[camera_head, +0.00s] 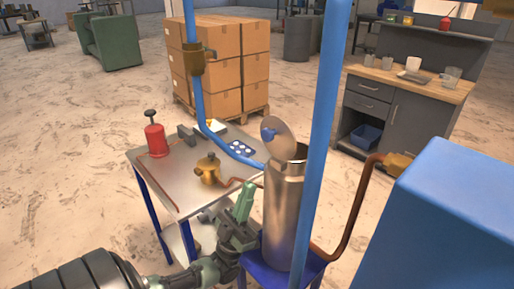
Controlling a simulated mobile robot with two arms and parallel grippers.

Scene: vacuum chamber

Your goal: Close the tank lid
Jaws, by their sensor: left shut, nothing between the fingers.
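The tank (283,215) is a tall metal cylinder standing on a blue stand (258,262) right of the picture's middle. Its lid (285,136) is a round metal disc with a blue knob, tilted up at the back left of the tank's rim, so the tank's mouth is uncovered. My left gripper (244,197), with green fingers, is shut and empty beside the tank's left side, below the rim. Whether it touches the tank cannot be told. A blue vertical pipe hides part of the tank's right side. My right gripper is not in view.
A metal table (180,186) stands left of the tank, with a red bottle (156,140) and a brass fitting (208,169) on it. The blue vertical pipe (324,120) rises in front of the tank. A copper pipe (357,205) and large blue box (450,220) lie right.

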